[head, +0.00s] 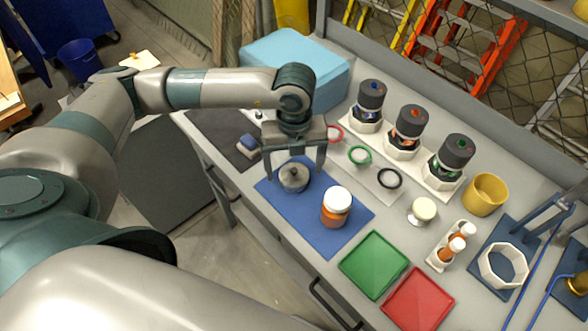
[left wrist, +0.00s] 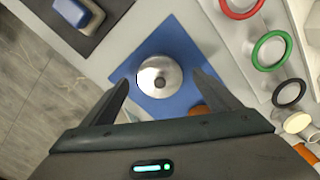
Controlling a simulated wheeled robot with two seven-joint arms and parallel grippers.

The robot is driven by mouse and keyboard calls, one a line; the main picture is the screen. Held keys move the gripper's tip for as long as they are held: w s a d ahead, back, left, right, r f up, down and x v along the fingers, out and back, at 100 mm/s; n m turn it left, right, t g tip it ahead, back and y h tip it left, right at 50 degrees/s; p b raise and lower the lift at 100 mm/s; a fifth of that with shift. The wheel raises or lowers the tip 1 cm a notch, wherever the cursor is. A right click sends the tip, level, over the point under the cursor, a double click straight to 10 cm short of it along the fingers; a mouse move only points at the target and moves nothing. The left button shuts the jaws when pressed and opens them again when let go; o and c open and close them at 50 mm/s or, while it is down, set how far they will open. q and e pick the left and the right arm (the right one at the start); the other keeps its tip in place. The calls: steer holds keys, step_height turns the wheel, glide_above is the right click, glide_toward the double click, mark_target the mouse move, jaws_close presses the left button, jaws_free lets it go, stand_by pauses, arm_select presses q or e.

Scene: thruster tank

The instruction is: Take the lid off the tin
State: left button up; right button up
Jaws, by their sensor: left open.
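A small round metal tin (head: 293,184) stands upright on the blue mat (head: 348,226). Its lid (head: 294,171) is on top and has a small central knob. In the left wrist view the lid (left wrist: 160,70) is seen from above, ahead of the fingers and roughly centred between them. My left gripper (head: 294,174) points down over the tin, open, with one finger on each side. The fingers (left wrist: 160,80) hold nothing, and I see a gap on both sides. The right gripper is not in view.
An orange jar with a white cap (head: 337,198) stands on the mat close to the tin. Green (head: 374,263) and red (head: 418,301) trays lie nearer the front edge. Coloured rings (head: 359,156) and several dark-topped canisters (head: 408,122) are behind. A blue box (head: 300,62) is at the back.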

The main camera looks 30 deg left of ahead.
arm_select(q)
steer(key=shift+f, duration=0.2)
stand_by(0.3)
steer(key=c, duration=1.1)
steer(key=shift+r, duration=0.1)
